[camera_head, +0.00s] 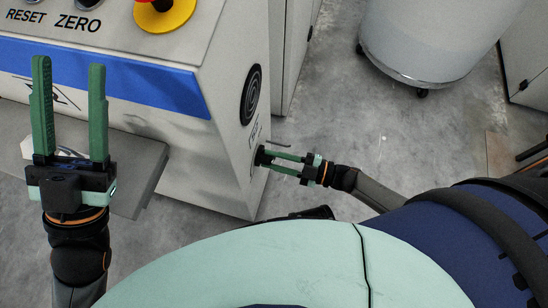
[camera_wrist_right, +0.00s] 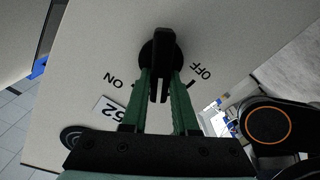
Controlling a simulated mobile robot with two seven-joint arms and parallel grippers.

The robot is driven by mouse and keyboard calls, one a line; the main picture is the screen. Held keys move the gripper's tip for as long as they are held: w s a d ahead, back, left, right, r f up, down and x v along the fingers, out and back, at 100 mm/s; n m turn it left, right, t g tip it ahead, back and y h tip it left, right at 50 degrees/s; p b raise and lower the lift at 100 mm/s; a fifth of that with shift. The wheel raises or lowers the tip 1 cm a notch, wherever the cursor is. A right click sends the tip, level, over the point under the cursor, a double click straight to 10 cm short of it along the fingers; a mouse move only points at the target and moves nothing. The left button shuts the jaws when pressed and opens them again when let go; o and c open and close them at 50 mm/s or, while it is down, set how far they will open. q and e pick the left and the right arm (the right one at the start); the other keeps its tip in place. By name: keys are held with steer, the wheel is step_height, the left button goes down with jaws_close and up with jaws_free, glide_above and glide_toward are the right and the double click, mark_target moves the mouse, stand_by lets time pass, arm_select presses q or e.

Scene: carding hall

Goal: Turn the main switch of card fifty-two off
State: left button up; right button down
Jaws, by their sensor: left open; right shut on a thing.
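The main switch (camera_wrist_right: 160,48) is a black rotary knob with a bar handle on the pale side panel of the machine. In the right wrist view its handle runs roughly up and down the picture, its lower end between the ON lettering (camera_wrist_right: 114,80) on the left and the OFF lettering (camera_wrist_right: 201,72) on the right. A plate reading 52 (camera_wrist_right: 109,112) is beside it. My right gripper (camera_wrist_right: 161,78) is shut on the handle, one green finger on each side. In the head view the right gripper (camera_head: 276,158) reaches the panel and mostly hides the switch. My left gripper (camera_head: 69,68) is open and empty.
The machine front has a blue stripe (camera_head: 130,82), RESET and ZERO lettering, and a red knob on a yellow base (camera_head: 164,12). A grey ledge (camera_head: 150,165) lies behind my left gripper. A pale wheeled drum (camera_head: 425,40) stands at the upper right. Concrete floor between is clear.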

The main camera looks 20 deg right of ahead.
steer(key=n+b, duration=0.1)
steer(key=n, duration=0.2)
steer(key=f+n+b, duration=0.1)
steer(key=n, duration=0.3)
steer(key=n+b, duration=0.2)
steer(key=n, duration=0.1)
steer(key=shift+s+f+n, duration=0.15)
steer(key=shift+s+n, duration=0.1)
steer(key=shift+n, duration=0.15)
stand_by(0.4)
steer(key=c, duration=0.7)
jaws_free()
steer(key=shift+a, duration=0.15)
steer(key=p+v, duration=0.1)
steer(key=v, duration=1.1)
steer(key=shift+s+d+p, duration=0.15)
steer(key=shift+d+p, duration=0.1)
steer(key=shift+p, duration=0.15)
